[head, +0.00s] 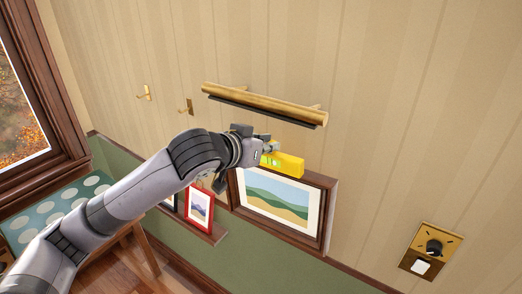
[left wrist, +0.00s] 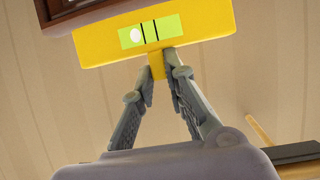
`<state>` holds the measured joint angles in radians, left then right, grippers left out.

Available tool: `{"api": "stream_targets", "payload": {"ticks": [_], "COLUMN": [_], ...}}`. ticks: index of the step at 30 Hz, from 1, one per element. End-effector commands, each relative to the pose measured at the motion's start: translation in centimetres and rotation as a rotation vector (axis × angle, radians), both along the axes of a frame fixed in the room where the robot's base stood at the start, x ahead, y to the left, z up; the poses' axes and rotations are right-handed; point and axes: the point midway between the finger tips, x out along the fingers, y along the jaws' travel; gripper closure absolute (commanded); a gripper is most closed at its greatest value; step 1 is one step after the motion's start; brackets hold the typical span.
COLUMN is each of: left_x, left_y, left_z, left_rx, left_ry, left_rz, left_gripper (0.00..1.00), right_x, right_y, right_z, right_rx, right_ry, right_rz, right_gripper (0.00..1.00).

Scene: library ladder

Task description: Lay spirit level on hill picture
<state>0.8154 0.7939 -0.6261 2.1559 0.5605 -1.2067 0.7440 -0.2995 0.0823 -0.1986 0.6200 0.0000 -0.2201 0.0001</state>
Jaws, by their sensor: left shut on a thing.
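My left gripper (head: 267,149) is shut on a yellow spirit level (head: 284,163) in the head view. In the left wrist view its two fingers (left wrist: 158,68) meet on a yellow tab at the level's edge. The level's green vial (left wrist: 150,31) faces that camera, with a pale bubble left of the two black lines. My right gripper is not in view.
A brass picture lamp (head: 262,104) juts from the wall just above my gripper. A small red-framed picture (head: 199,208) stands on a ledge at lower left. Two brass hooks are at upper left. A brass switch plate (head: 431,252) is at lower right.

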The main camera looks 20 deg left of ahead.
Motion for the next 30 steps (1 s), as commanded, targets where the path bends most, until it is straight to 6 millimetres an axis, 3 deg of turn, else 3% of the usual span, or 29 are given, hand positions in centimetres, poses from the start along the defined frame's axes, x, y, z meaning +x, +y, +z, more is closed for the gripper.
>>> {"api": "stream_targets", "payload": {"ticks": [15,30], "left_x": [3.6,3.5], "left_y": [-1.1,-1.1], "left_z": [-1.0,-1.8], "left_rx": [0.001,0.0], "left_ry": [-0.001,-0.001], "left_rz": [0.0,0.001], "left_gripper": [1.0,1.0], "right_x": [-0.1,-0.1], "right_y": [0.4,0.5], "right_z": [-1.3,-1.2], "right_rx": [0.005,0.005], "right_ry": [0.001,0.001], "right_rz": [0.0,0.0], "right_gripper": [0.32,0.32]}}
